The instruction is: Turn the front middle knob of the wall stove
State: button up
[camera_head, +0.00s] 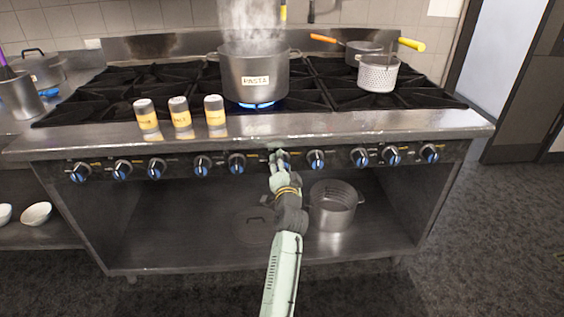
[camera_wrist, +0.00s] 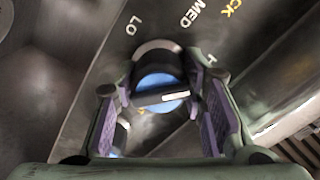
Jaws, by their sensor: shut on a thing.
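The wall stove's front panel (camera_head: 338,160) carries a row of black knobs with blue faces. My gripper (camera_head: 280,160) reaches up to the panel near its middle and largely covers the knob there. In the wrist view, my gripper (camera_wrist: 160,78) is shut on this knob (camera_wrist: 155,86), with a purple-padded finger on each side. The knob's white pointer mark lies nearly level in that picture. The words LO and MED show on the panel around it. Another knob (camera_head: 316,159) sits just right of my gripper, and one (camera_head: 237,162) sits to its left.
A steaming pot labelled PASTA (camera_head: 254,80) stands over a blue flame. Three shakers (camera_head: 181,118) stand along the stove's front edge. A pan (camera_head: 364,52) and a perforated basket (camera_head: 378,75) are at the back right. A metal pot (camera_head: 333,207) stands on the shelf below.

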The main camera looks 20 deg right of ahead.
jog(key=shift+m+p, duration=0.3)
jog(key=shift+m, duration=0.6)
jog(key=o, duration=1.2)
jog(key=shift+c, duration=0.2)
jog(key=v, duration=1.2)
